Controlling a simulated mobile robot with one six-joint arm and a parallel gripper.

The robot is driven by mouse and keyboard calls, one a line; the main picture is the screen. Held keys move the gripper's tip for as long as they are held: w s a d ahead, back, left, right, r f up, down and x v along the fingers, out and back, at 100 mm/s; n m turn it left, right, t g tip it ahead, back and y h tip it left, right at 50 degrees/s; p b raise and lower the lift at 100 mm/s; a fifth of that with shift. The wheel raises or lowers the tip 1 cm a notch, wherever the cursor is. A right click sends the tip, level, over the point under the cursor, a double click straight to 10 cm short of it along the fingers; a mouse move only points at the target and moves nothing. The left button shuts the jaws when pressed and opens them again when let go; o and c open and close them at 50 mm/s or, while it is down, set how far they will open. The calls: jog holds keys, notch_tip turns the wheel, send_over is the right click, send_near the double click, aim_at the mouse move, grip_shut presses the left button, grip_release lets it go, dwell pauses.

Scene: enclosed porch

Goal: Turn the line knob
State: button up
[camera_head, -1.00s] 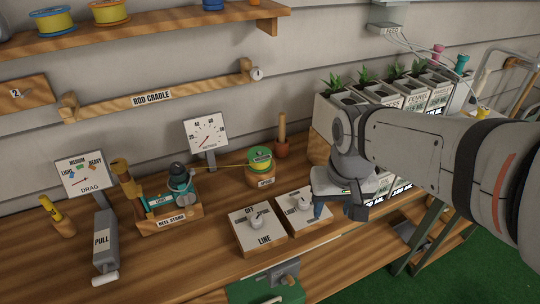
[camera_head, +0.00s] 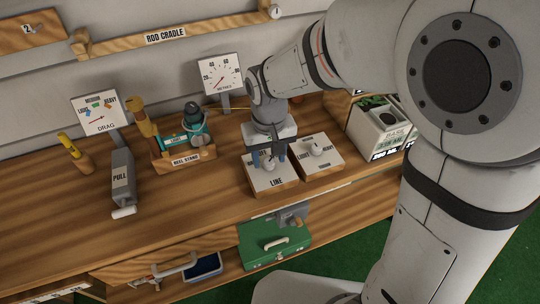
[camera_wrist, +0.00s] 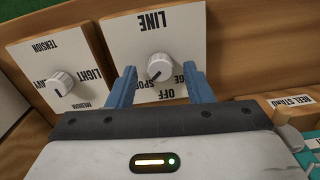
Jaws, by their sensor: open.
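The line knob (camera_wrist: 160,67) is a round white knob on a white-faced wooden box lettered LINE (camera_wrist: 150,22). Its dark mark is on its lower-left side in the wrist view, where the lettering is upside down; OFF and partly hidden words show below. In the head view the LINE box (camera_head: 275,183) stands on the bench, its knob (camera_head: 267,164) partly hidden by my gripper. My gripper (camera_head: 268,160) points down over the box. In the wrist view my gripper (camera_wrist: 158,70) is open, its blue fingers on either side of the knob with gaps; exact height is unclear.
A similar box lettered TENSION (camera_wrist: 38,47) with a knob (camera_wrist: 62,83) stands close beside the LINE box. The reel stand (camera_head: 188,162), drag gauge (camera_head: 98,115) and metres gauge (camera_head: 221,78) are nearby. A green toolbox (camera_head: 273,245) sits below.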

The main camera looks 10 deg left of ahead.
jog(key=shift+f, duration=0.35)
jog(key=shift+c, duration=0.6)
